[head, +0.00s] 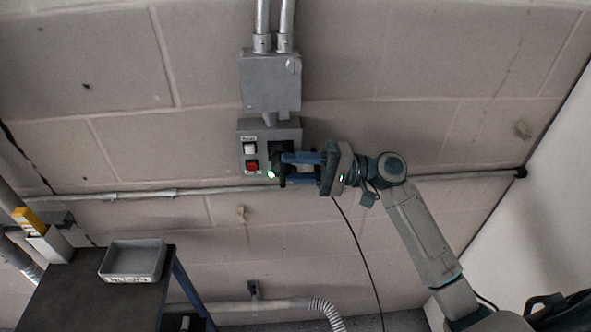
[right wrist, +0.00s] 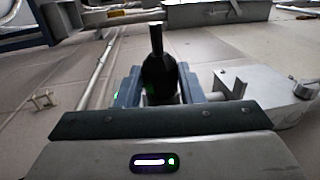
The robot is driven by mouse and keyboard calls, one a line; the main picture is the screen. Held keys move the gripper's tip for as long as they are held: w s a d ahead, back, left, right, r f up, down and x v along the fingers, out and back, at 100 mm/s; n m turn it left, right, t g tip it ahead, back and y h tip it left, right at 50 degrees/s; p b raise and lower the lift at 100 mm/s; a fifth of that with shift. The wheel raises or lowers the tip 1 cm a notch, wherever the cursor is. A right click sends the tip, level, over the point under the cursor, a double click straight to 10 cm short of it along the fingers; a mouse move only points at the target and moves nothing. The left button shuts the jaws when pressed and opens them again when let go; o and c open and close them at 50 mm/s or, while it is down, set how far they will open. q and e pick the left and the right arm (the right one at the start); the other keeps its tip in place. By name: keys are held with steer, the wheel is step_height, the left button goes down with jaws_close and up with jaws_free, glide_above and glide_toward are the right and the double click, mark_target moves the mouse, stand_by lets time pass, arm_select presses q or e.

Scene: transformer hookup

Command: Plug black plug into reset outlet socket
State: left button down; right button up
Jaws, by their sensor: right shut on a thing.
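My right gripper (head: 284,169) reaches in from the right in front of the grey outlet box (head: 291,126) on the wall. It is shut on the black plug (head: 281,178). The right wrist view shows the black plug (right wrist: 159,76) between the blue fingers of the right gripper (right wrist: 160,88), with its narrow neck pointing up in that picture. The outlet box has a white button under a label (head: 249,149), a red button (head: 252,166) and a dark socket area (head: 278,146), partly covered by my fingers. Whether the plug touches the socket cannot be told. My left gripper is not in view.
A grey upper box (head: 270,82) with two conduits stands above the outlet box. A horizontal pipe (head: 120,195) runs along the wall below it. A dark table (head: 75,290) with a grey tray (head: 134,260) stands at lower left. A thin black cable (head: 361,250) hangs below my right gripper.

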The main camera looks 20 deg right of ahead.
steer(key=shift+w+r, duration=0.1)
steer(key=shift+w, duration=0.05)
steer(key=o, duration=1.1)
steer(key=shift+w, duration=0.1)
steer(key=shift+s+a, duration=0.2)
steer(key=shift+s, duration=0.65)
steer(key=shift+s+a, duration=0.25)
steer(key=shift+s, duration=0.55)
steer(key=shift+s+a, duration=0.2)
steer(key=shift+s, duration=0.65)
